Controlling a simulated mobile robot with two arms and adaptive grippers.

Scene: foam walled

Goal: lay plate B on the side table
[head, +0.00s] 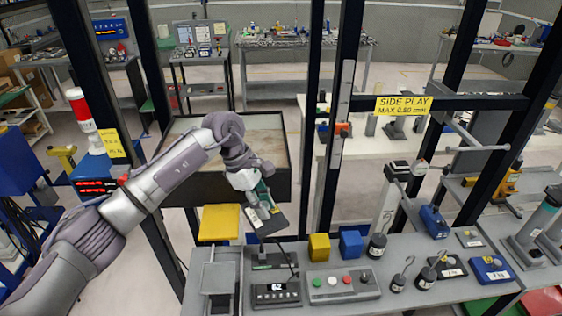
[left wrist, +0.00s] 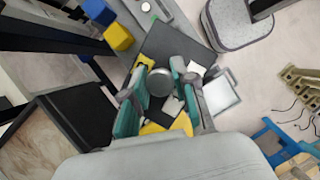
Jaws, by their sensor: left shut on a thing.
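My left gripper (head: 252,192) is shut on a dark plate (head: 270,222) with pale labels, held tilted above the rear edge of the grey bench (head: 400,262). No letter on it is readable, so I cannot confirm that it is plate B. In the left wrist view, the teal fingers of my left gripper (left wrist: 163,103) stand either side of a grey round knob (left wrist: 160,82), with the dark plate (left wrist: 172,42) beyond. Which surface is the side table is not clear from the frames. My right gripper is not in view.
A yellow pad (head: 220,223) stands left of the held plate. Yellow (head: 319,247) and blue (head: 351,243) blocks, a button box (head: 343,288) and hooked weights crowd the bench. A dark-walled bin (head: 170,180) lies behind. Dark frame posts (head: 330,150) rise close by.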

